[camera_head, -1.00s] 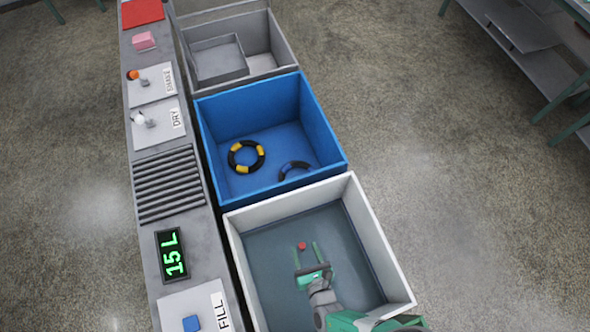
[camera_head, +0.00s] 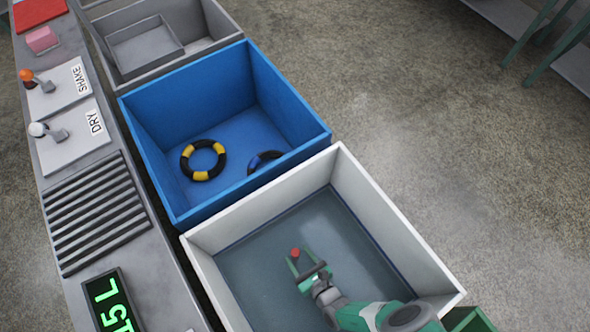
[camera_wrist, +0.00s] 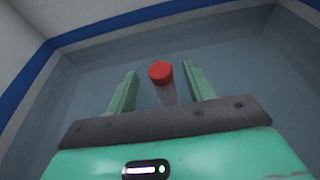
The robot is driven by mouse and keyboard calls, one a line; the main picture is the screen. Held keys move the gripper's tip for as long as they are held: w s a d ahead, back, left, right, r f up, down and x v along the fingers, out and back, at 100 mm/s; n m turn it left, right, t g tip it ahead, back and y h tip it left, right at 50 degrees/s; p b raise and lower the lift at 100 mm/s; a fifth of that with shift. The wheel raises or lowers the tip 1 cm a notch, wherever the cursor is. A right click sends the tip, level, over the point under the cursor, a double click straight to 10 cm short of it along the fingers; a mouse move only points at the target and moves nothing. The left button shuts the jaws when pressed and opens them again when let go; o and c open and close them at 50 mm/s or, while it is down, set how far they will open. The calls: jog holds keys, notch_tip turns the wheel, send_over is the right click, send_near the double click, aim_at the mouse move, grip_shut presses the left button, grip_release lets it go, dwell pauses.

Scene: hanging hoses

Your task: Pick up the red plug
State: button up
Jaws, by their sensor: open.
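The red plug (camera_head: 295,253) is a small red-topped piece inside the white bin (camera_head: 398,228). In the wrist view the red plug (camera_wrist: 161,72) stands upright with a pale stem below its red cap. My gripper (camera_head: 300,265) is down in the white bin, with its green fingers open. In the wrist view my gripper (camera_wrist: 160,88) has one finger on each side of the plug, with a gap to each. The foot of the stem is hidden behind the gripper's dark bar.
The white bin's walls stand around my gripper. A blue bin (camera_head: 220,130) with a yellow-and-black ring (camera_head: 187,165) and a blue-and-black ring (camera_head: 257,160) adjoins it. A grey bin (camera_head: 200,57) lies beyond. A control counter (camera_head: 75,150) with levers and a display runs along the left.

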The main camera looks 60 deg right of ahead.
jog(key=b+x, duration=0.3)
jog(key=x, duration=0.1)
jog(key=shift+f, duration=0.25)
jog(key=shift+w+d+r, duration=0.1)
jog(key=shift+w, duration=0.1)
jog(key=c, duration=1.1)
jog(key=shift+r, duration=0.1)
notch_tip(320, 180, up, 10)
jog(key=p, duration=0.9)
